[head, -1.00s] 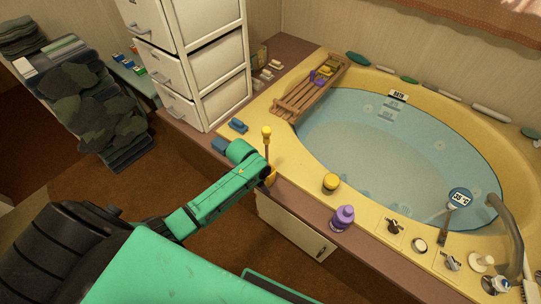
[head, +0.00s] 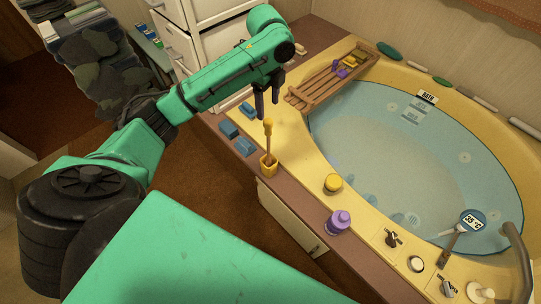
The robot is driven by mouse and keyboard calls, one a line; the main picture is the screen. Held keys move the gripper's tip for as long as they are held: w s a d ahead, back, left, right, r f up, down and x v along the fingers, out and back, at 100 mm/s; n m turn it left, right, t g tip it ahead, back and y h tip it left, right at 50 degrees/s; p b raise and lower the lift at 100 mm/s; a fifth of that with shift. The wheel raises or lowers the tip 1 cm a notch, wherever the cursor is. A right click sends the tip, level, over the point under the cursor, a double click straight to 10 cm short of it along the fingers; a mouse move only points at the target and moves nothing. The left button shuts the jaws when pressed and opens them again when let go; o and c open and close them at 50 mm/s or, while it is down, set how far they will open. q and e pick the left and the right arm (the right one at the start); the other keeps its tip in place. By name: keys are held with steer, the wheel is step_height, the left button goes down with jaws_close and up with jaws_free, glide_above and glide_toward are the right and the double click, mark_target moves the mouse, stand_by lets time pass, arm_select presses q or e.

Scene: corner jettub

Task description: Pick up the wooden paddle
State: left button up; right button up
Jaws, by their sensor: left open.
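The wooden paddle (head: 268,146) appears to be the thin brown stick with a rounded yellow top. My right gripper is not in view.
Blue blocks (head: 238,142) lie left of the cup. A yellow jar (head: 333,184) and a purple bottle (head: 338,222) stand on the ledge to the right. A wooden rack (head: 325,85) lies across the tub's far end. White drawers (head: 215,50) stand behind my arm.

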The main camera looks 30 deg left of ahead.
mark_target(268, 134)
arm_select(q)
step_height(268, 134, down, 14)
steer(key=shift+f, duration=0.15)
jaws_close()
stand_by(1.5)
